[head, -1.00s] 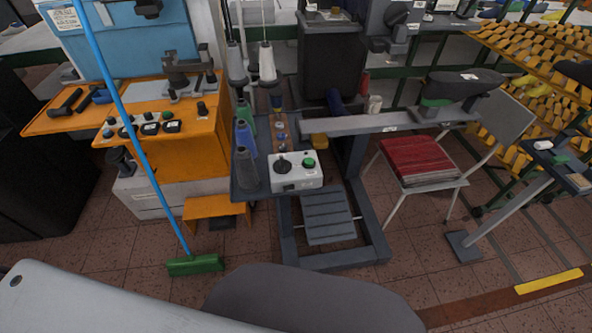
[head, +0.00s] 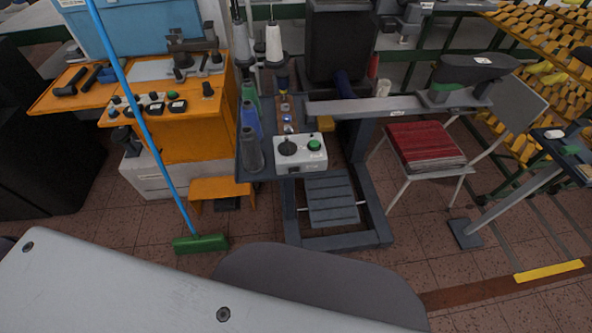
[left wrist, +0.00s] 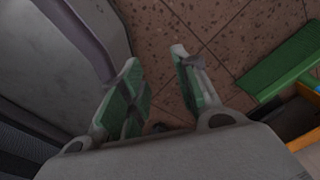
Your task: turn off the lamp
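No lamp can be made out in the head view or the left wrist view. My left gripper (left wrist: 153,60) shows in the left wrist view. Its two green-padded fingers are apart with nothing between them, above the brown tiled floor. The left gripper does not show in the head view. My right gripper is in neither view.
A control box (head: 301,153) with a black knob and green button sits on the dark machine table beside thread cones. An orange bench (head: 190,130), blue-handled broom (head: 148,140), green broom head (head: 200,244) and chair with red cushion (head: 427,146) stand around. Tiled floor lies in front.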

